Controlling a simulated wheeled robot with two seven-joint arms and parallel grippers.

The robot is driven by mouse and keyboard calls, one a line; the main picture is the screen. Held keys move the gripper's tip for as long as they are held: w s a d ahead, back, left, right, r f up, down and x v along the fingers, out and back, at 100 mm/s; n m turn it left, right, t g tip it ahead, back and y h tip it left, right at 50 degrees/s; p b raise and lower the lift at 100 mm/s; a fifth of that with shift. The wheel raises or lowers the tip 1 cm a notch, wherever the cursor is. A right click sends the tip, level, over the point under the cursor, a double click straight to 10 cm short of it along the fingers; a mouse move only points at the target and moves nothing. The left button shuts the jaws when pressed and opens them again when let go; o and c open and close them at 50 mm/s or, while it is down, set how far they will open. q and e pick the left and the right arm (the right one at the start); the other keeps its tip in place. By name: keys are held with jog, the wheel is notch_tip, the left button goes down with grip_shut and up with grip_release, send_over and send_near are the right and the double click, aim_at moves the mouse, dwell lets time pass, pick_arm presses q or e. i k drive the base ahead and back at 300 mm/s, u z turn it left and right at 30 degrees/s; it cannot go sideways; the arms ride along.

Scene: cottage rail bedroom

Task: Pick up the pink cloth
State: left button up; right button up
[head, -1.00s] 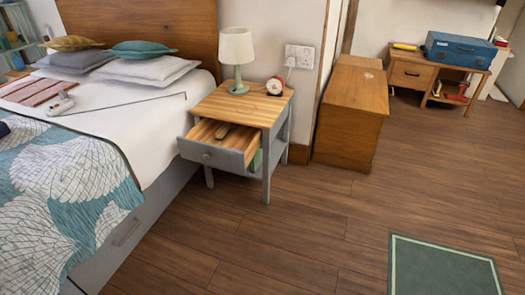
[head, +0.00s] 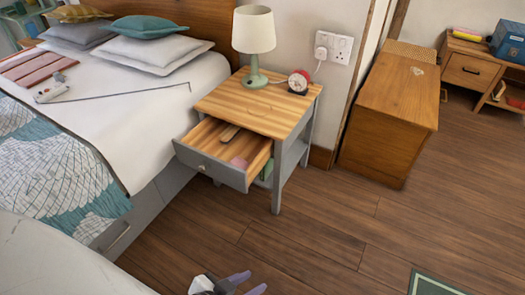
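A small pink cloth (head: 239,162) lies inside the open drawer (head: 211,166) of the bedside table, near the drawer's front right corner. A brown wooden object (head: 230,133) lies behind it in the same drawer. My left gripper (head: 250,289) shows at the bottom edge of the head view, below and in front of the drawer and well apart from it. Its two purple-grey fingertips are spread apart, with nothing seen between them. My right gripper is not in view.
The bedside table (head: 262,98) carries a lamp (head: 254,38) and a red alarm clock (head: 299,82). The bed (head: 150,127) stands close on the left. A wooden chest (head: 389,125) stands to the right. The floor (head: 310,226) in front is clear, with a green mat (head: 432,284) at lower right.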

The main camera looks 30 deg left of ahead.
aim_at(237, 162)
jog(key=u, duration=0.55)
jog(key=i, duration=0.95)
jog(key=u, duration=0.85)
